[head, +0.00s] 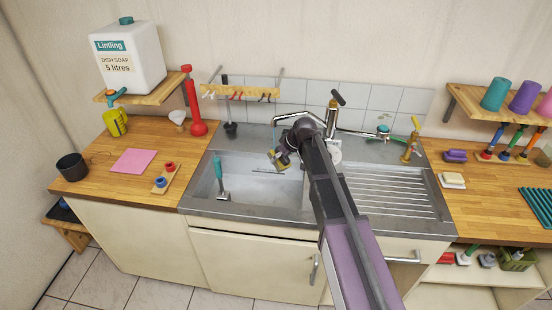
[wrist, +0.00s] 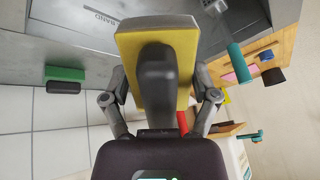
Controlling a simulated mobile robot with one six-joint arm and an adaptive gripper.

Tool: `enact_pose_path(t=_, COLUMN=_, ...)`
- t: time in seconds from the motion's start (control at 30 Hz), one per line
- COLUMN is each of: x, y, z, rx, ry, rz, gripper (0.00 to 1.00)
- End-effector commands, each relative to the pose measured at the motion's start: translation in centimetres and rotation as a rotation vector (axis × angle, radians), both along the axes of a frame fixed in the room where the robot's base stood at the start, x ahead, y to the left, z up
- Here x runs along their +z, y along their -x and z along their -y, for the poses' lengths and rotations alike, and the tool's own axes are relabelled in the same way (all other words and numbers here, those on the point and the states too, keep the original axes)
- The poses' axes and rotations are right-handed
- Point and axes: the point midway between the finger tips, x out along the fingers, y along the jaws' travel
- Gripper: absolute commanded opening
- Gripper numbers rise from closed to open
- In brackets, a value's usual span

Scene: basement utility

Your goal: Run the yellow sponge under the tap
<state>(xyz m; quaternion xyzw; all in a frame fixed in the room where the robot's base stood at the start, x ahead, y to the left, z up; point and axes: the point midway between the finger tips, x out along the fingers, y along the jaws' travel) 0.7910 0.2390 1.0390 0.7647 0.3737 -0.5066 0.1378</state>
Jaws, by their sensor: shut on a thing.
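My gripper (head: 281,157) is shut on the yellow sponge (head: 274,161) and holds it above the sink basin. In the wrist view the sponge (wrist: 185,40) sits between the two fingers, its middle covered by a dark part in front. The sink basin (head: 207,196) lies beneath. My arm hides part of the tap's base and the basin's right side.
A teal-handled brush (head: 218,173) stands in the basin's left part. A rail with hanging tools (head: 240,92) is on the back wall. The ridged drainboard (head: 395,195) is clear. A pink cloth (head: 134,161) and red plunger (head: 195,115) are on the left counter.

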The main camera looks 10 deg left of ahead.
Motion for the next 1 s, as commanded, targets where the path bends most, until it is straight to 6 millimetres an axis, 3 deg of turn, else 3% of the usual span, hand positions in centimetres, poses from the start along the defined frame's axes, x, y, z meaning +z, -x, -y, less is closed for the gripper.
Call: enact_pose_path(t=1.0, x=0.0, y=5.3, z=2.3, rx=0.000, ry=0.000, rz=0.000, gripper=0.22)
